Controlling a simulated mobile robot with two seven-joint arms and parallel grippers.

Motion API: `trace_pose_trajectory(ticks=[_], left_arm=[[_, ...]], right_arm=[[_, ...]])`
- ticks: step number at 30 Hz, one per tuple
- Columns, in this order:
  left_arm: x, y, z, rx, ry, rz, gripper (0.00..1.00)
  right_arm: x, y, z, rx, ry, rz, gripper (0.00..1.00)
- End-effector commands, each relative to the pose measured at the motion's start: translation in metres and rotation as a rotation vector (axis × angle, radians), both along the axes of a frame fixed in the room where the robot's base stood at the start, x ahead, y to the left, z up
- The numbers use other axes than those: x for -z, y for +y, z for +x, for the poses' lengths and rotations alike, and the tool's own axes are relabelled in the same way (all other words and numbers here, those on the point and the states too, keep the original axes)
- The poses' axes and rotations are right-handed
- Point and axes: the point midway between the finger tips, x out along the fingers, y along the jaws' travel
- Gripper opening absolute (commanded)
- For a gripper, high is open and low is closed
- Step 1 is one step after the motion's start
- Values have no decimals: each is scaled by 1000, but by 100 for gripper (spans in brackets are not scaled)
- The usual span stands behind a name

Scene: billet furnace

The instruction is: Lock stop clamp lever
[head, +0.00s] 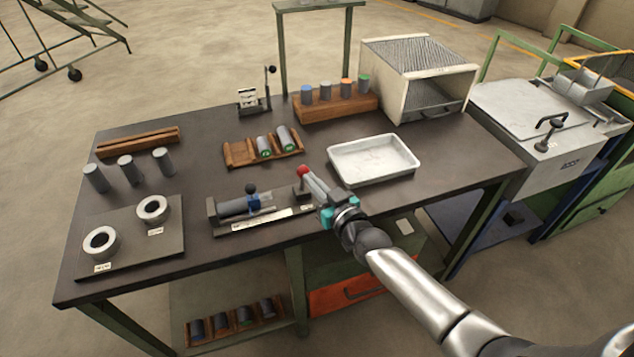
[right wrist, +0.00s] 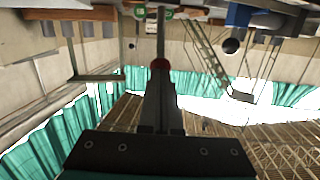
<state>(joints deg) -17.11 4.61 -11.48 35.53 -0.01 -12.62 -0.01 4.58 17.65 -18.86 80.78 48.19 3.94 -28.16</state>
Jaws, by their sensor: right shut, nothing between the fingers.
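The stop clamp lever shows as a red ball knob (head: 303,170) above a small dark stop block (head: 303,195) at the right end of the grey fixture (head: 262,224). The fixture also holds a grey cylinder (head: 232,208) under a blue clamp with a dark blue knob (head: 251,188). My right gripper (head: 311,181) is shut and empty, its fingertips at the red knob; I cannot tell whether they touch. In the right wrist view the red knob (right wrist: 160,64) sits at the tip of the shut fingers (right wrist: 160,85), with a grey rod beyond it. My left gripper is not in view.
A white tray (head: 335,165) lies right of the fixture. A wooden rack (head: 230,153) with green-ended cylinders stands behind it. A plate with two rings (head: 180,240) lies left. A box with a ribbed top (head: 390,55) stands at the back right.

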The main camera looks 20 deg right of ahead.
Motion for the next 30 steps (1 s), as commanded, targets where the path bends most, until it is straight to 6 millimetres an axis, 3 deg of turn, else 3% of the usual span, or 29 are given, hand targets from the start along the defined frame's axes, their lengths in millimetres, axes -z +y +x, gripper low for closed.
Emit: trace_pose_trajectory(ticks=[1,3,18,24,30], left_arm=[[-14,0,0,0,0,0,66],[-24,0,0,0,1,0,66],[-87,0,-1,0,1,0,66],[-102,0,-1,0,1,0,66],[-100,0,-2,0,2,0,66]], right_arm=[[-8,0,3,1,22,1,0],[-11,0,6,1,51,-1,0],[-21,2,31,1,297,-8,0],[-24,2,45,0,422,-14,0],[-20,2,60,1,513,-19,0]])
